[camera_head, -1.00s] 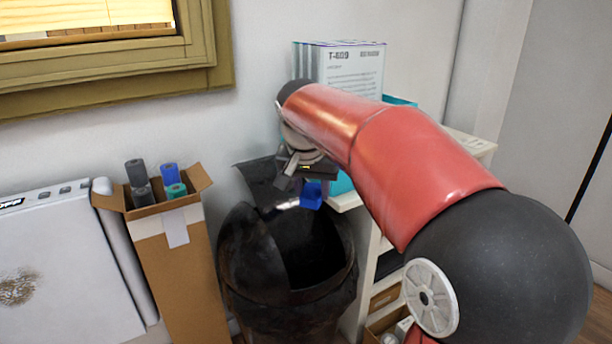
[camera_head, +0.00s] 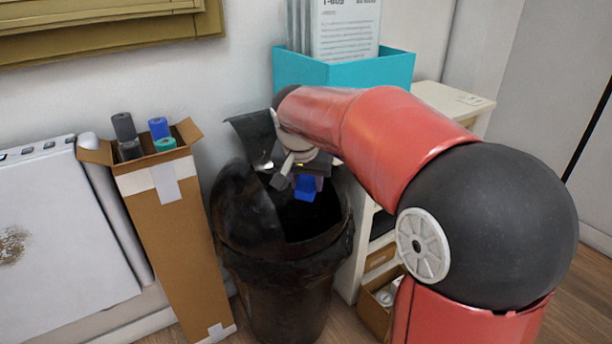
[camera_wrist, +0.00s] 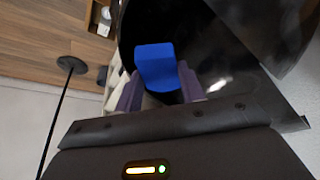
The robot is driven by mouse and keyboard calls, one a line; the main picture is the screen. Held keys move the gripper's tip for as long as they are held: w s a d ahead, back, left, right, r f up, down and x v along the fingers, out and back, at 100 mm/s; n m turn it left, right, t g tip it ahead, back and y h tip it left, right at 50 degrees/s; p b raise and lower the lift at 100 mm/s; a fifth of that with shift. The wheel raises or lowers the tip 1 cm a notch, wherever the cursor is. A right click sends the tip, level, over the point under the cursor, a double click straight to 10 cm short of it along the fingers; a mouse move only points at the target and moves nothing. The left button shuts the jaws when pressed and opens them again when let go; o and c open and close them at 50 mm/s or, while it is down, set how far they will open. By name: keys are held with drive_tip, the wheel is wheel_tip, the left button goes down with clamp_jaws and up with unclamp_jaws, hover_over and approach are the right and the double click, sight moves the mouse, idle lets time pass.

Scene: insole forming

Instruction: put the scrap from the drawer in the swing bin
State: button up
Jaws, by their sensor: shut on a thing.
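The scrap is a small blue block (camera_head: 306,188), held between the fingers of my gripper (camera_head: 302,180). In the wrist view the blue block (camera_wrist: 155,67) sits between the two purple-grey fingertips (camera_wrist: 160,92), with the dark bin opening behind it. The black swing bin (camera_head: 278,270) stands in the middle of the head view with its top open and its lid parts tilted up. My gripper is over the bin's opening, shut on the block. Whether the block is below the rim is hard to tell. The drawer is not clearly identifiable.
A cardboard box (camera_head: 172,240) with several rolls stands left of the bin, beside a white panel (camera_head: 60,250). A white shelf unit (camera_head: 455,98) with a teal box (camera_head: 345,69) stands right of the bin. My arm reaches across from the right.

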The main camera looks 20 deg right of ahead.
sight(303, 196)
wheel_tip(303, 196, down, 8)
drive_tip(key=b, duration=0.6)
drive_tip(key=shift+f, duration=0.25)
drive_tip(key=o, duration=1)
drive_tip(key=p+v, duration=0.1)
drive_tip(key=v, duration=0.6)
drive_tip(key=shift+r, duration=0.15)
drive_tip(key=shift+s+a+r, duration=0.1)
drive_tip(key=shift+s+r, duration=0.05)
drive_tip(key=shift+r, duration=0.1)
